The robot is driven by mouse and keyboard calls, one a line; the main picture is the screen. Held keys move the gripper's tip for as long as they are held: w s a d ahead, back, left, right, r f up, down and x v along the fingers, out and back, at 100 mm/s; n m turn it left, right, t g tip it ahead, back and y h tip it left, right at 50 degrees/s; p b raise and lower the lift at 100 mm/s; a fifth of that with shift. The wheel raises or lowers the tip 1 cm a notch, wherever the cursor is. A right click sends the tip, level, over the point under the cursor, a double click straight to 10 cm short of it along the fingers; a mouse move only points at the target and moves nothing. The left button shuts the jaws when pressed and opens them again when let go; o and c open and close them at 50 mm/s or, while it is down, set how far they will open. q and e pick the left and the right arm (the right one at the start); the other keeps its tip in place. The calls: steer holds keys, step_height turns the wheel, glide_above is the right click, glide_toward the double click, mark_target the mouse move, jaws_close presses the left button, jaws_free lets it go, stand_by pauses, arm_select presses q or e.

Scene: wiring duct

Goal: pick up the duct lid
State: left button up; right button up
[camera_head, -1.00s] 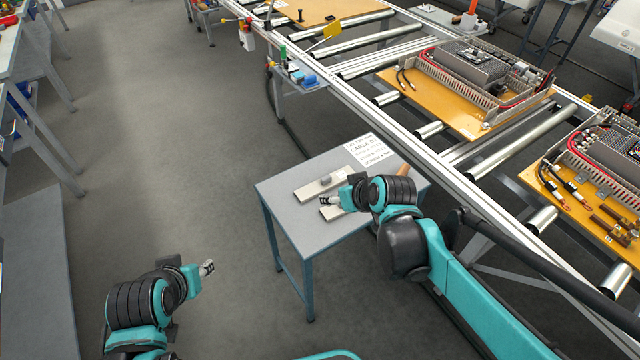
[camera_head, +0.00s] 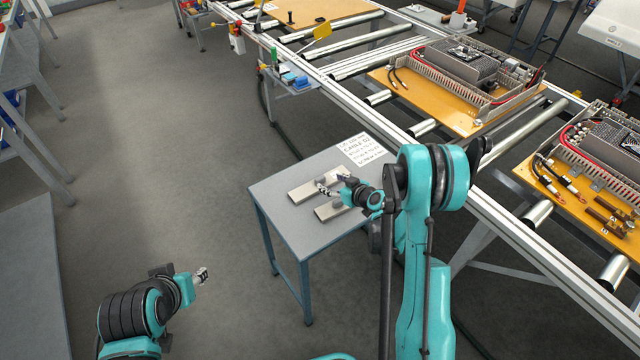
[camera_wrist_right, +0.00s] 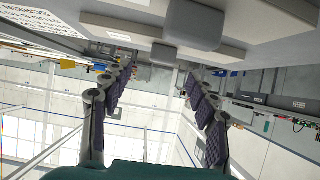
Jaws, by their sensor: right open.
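Each seems to carry a grey block; the nearer block (camera_wrist_right: 194,25) and the farther block (camera_wrist_right: 163,53) show at the top of the right wrist view. My right gripper (camera_head: 330,188) is over the rear bar, its fingers open and apart (camera_wrist_right: 157,80), with nothing between them. In the head view I cannot tell its exact height. My left gripper (camera_head: 201,275) is away over the floor at lower left.
The small table (camera_head: 277,195) also bears a printed sheet (camera_head: 361,150) at its back edge. A roller conveyor (camera_head: 440,165) with orange boards and wired duct assemblies runs along the right. The floor left of the table is clear.

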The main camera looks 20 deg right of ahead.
mark_target(321, 180)
steer(key=b+x, duration=0.1)
steer(key=x, duration=0.2)
steer(key=b+x, duration=0.1)
steer(key=x, duration=0.2)
steer(key=shift+a+f, duration=0.2)
steer(key=shift+f, duration=0.2)
steer(key=shift+r, duration=0.1)
steer(key=c, duration=1.3)
steer(key=shift+c, duration=0.2)
